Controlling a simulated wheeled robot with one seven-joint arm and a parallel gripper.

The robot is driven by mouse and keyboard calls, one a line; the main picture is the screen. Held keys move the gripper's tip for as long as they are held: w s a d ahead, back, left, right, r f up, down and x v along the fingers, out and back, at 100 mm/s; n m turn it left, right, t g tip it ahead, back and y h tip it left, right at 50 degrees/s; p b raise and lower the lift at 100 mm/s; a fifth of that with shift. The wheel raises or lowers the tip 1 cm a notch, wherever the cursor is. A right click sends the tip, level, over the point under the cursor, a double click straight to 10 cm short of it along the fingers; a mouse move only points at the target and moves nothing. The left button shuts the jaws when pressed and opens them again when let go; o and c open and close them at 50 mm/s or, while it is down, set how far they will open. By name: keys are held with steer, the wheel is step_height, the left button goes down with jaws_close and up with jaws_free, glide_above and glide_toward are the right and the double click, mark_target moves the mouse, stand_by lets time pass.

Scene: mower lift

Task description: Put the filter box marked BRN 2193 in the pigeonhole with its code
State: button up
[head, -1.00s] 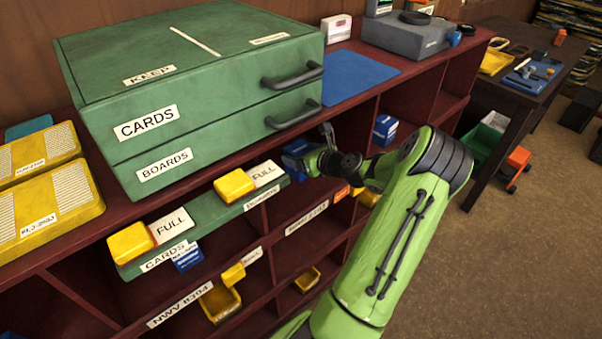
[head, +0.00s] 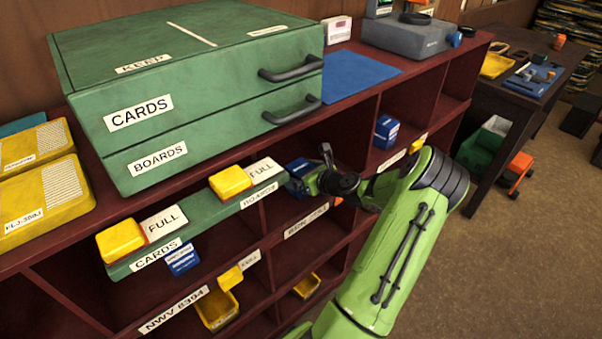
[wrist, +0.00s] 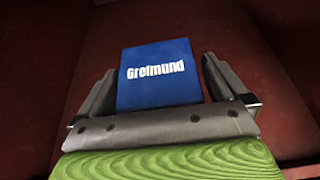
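In the head view my gripper (head: 312,178) and the blue box (head: 296,167) are at the front of the dark red pigeonhole shelf (head: 352,118), right of the green BOARDS ledge. The box's code is not visible. A pigeonhole label starting with B (head: 306,222) is just below; its digits are too blurred to read. Another label reads NWV 8394 (head: 173,310).
A green drawer cabinet (head: 190,100) stands on the shelf top, left. FULL-marked ledges with yellow blocks (head: 230,181) jut out at the front. Other blue boxes are in the shelf (head: 386,132) and under the CARDS ledge (head: 182,259). Yellow bins (head: 217,309) sit lower.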

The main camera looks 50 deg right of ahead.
steer(key=shift+s+r, duration=0.2)
steer(key=shift+s, duration=0.1)
steer(key=p+v, duration=0.2)
steer(key=v, duration=0.9)
steer(key=shift+s+p, duration=0.2)
steer(key=shift+p, duration=0.2)
